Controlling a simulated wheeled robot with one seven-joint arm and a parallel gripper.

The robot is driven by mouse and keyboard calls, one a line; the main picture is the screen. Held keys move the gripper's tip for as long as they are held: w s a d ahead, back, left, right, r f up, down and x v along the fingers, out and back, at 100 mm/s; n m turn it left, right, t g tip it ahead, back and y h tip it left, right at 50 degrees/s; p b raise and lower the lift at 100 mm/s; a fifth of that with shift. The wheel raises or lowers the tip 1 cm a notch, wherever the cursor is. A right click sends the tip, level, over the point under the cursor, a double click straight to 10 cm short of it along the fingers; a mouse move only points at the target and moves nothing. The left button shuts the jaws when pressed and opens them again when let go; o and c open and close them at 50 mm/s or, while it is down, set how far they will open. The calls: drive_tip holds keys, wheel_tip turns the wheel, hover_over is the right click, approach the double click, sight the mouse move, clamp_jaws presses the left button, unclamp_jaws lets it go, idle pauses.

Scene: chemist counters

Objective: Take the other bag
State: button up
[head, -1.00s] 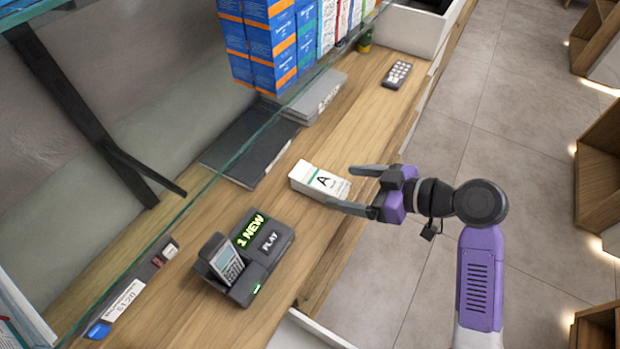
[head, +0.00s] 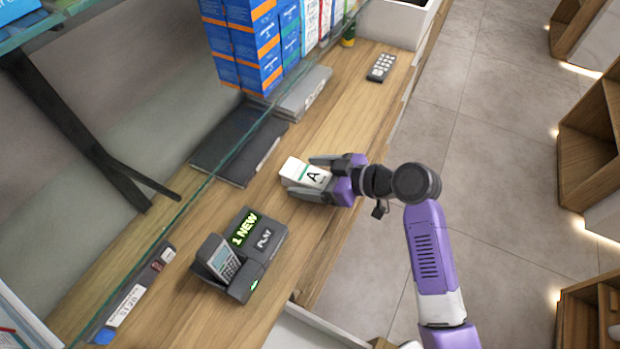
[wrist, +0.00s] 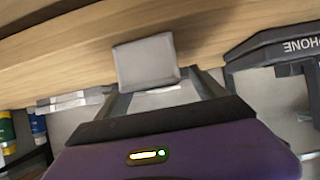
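A small white bag (head: 293,168) with a large letter A on its label lies on the wooden counter (head: 335,125). My gripper (head: 306,177) is open, with one finger on each side of the bag. The near finger lies along the bag's front side and partly hides it. In the wrist view the bag shows as a pale grey block (wrist: 146,62) between my two fingers (wrist: 160,90). A gap shows there between the bag and the right-hand finger. The bag rests on the counter. No second bag is in view.
A dark phone machine (head: 240,255) reading 1 NEW and PLAY stands left of my gripper. A black flat folder (head: 235,140) and grey slab (head: 300,95) lie behind, near a glass shelf edge (head: 150,245). Blue boxes (head: 240,45) and a remote (head: 381,68) are farther back.

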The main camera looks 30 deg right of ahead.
drive_tip(key=c, duration=1.6)
